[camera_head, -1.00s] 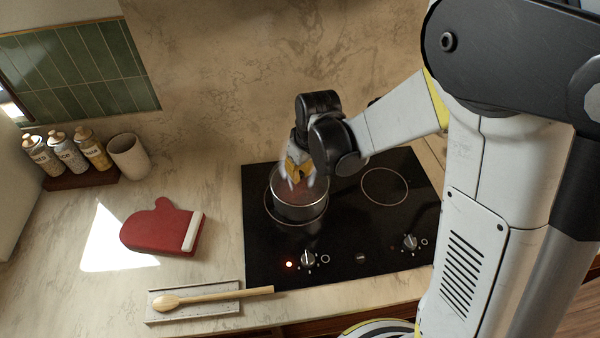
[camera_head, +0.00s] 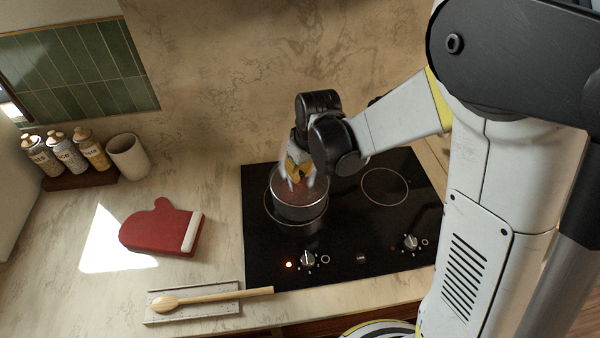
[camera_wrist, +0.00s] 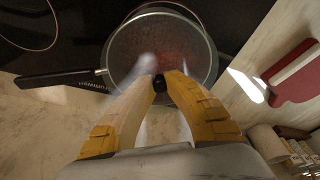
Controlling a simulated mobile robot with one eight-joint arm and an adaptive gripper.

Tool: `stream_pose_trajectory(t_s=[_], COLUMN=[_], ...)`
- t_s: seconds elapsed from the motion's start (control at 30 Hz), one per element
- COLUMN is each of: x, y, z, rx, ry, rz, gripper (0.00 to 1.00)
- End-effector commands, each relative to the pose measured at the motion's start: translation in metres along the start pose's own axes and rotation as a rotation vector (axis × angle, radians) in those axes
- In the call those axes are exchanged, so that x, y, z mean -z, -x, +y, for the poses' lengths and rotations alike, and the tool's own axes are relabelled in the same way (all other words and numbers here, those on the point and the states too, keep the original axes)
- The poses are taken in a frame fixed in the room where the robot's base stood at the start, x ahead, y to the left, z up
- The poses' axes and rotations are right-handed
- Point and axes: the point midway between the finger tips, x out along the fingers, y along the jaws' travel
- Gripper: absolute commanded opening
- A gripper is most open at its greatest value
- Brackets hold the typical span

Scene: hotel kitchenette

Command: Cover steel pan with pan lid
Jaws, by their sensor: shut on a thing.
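The steel pan (camera_head: 300,213) stands on the left rear ring of the black cooktop. Its long black handle (camera_wrist: 58,78) points left in the wrist view. The clear glass pan lid (camera_wrist: 135,42) with a metal rim lies over the pan's mouth, with reddish contents showing through it. I cannot tell whether its rim touches the pan all the way round. My gripper (camera_head: 297,182) is above the pan, pointing down. In the wrist view its yellow fingers (camera_wrist: 160,82) are shut on the lid's small black knob (camera_wrist: 160,84). Whitish haze blurs part of the view.
The cooktop (camera_head: 345,240) has a lit red light by its left knob. The right ring (camera_head: 384,186) is empty. A red oven mitt (camera_head: 158,230), a wooden spoon (camera_head: 215,297) on a rest, spice bottles (camera_head: 68,152) and a beige cup (camera_head: 128,157) stand to the left.

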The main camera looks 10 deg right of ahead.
Motion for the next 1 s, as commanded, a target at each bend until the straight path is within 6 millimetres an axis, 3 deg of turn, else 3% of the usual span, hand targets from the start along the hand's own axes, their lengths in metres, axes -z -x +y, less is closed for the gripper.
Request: stream_pose_trajectory(t_s=[1.0], x=[-0.0012], y=[-0.0057], z=[0.0000], rx=[0.000], ry=[0.000], rz=[0.000], gripper=[0.00])
